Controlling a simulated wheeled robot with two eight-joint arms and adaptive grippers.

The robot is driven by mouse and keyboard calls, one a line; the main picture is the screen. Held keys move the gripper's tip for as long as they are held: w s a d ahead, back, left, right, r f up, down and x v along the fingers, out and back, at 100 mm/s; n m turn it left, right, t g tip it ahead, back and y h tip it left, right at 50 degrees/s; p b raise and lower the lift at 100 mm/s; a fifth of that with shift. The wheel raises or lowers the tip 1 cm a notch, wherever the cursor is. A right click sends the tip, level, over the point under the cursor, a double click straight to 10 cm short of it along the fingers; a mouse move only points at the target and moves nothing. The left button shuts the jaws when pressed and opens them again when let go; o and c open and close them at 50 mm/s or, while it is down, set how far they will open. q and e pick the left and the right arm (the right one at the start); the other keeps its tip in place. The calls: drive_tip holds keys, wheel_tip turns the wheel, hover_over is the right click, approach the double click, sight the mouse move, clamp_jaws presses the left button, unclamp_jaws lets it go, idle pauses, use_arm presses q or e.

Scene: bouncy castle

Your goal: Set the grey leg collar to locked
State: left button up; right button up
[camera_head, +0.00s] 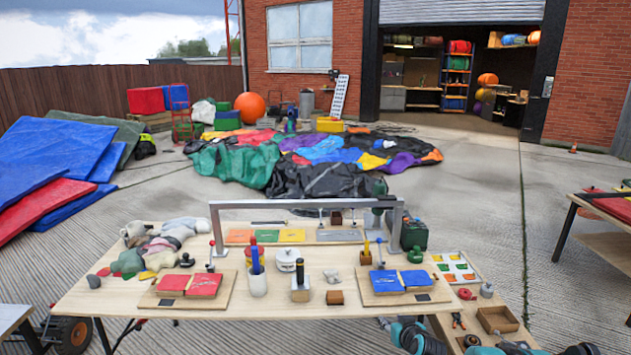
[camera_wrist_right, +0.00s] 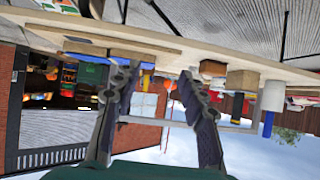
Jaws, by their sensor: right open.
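I cannot tell for sure which thing is the grey leg collar. A likely one is the upright post (camera_head: 300,272) with a black upper part and a pale grey lower part, on a small block near the table's front middle. Its lock setting is too small to read. My right gripper (camera_wrist_right: 158,72) is open and empty in the wrist view, which looks upside down. Its fingers are apart, near the worktable's edge (camera_wrist_right: 180,52). In the head view, my right arm is at the bottom right, in front of the table. My left gripper is not in view.
The worktable (camera_head: 120,300) holds a white cup with a blue-handled item (camera_head: 257,282), red pads (camera_head: 203,285), blue pads (camera_head: 385,281) and a small wooden block (camera_head: 335,297). A grey metal frame (camera_head: 300,203) spans its back. An open wooden tray (camera_head: 498,319) is at right.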

drive_tip(key=s+a+r+g, duration=0.1)
drive_tip(key=s+a+r, duration=0.2)
drive_tip(key=s+r, duration=0.45)
drive_tip(key=s+a+r+g, duration=0.2)
drive_tip(key=s+r, duration=0.3)
drive_tip(key=s, duration=0.6)
drive_tip(key=s+f+g+h, duration=0.1)
drive_tip(key=s+f, duration=0.1)
drive_tip(key=s, duration=1.7)
drive_tip(key=shift+s+a+f+m+g, duration=0.2)
drive_tip(key=shift+a+m+g, duration=0.1)
drive_tip(key=shift+a+g, duration=0.1)
